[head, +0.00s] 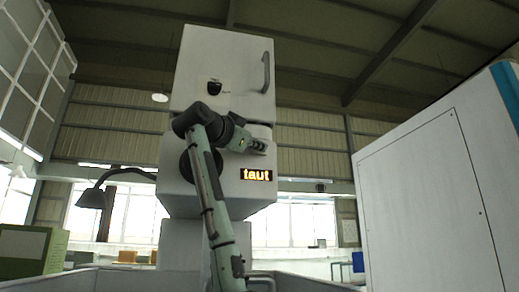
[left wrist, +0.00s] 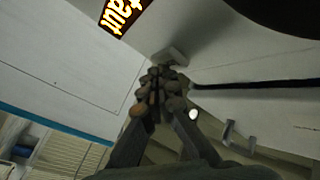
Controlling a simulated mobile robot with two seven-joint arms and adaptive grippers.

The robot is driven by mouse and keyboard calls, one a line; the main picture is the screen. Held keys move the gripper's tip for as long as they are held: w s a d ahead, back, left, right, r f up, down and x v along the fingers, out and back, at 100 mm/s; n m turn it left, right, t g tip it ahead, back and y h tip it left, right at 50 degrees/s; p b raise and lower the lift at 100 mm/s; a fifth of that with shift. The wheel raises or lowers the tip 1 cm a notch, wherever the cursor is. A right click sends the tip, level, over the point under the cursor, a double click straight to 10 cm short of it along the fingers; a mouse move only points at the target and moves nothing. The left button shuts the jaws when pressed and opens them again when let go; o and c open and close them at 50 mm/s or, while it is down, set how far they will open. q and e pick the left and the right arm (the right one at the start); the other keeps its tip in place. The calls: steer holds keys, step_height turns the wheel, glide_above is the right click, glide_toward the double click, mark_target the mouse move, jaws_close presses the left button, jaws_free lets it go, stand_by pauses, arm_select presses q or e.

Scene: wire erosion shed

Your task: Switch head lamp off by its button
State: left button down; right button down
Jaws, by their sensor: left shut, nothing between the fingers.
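The machine's pale lower head (head: 245,190) carries a lit display reading "taut" (head: 256,175), also at the top of the left wrist view (left wrist: 122,14). A dark lamp (head: 92,198) hangs on a bent arm at its left; I cannot tell whether it is lit. My left gripper (head: 262,147) is in front of the lower head, above the display. In the left wrist view its fingers (left wrist: 157,88) are shut and empty, pointing at a small grey block (left wrist: 172,56) on a pale face. Whether they touch it, or whether it bears the button, I cannot tell. My right gripper is not in view.
The upper head (head: 228,55) has a grey handle (head: 265,72) and a small black fitting (head: 213,87). A large pale cabinet (head: 425,200) stands at the right. A green box (head: 32,252) is at the lower left. A black bar (left wrist: 255,85) crosses the wrist view's right side.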

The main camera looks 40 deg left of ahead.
arm_select(q)
steer(key=shift+s+d+f, duration=0.1)
steer(key=shift+s, duration=0.05)
steer(key=s+d+b, duration=0.2)
steer(key=s+d, duration=0.2)
steer(key=shift+d, duration=0.3)
stand_by(0.4)
steer(key=shift+w, duration=0.1)
stand_by(2.4)
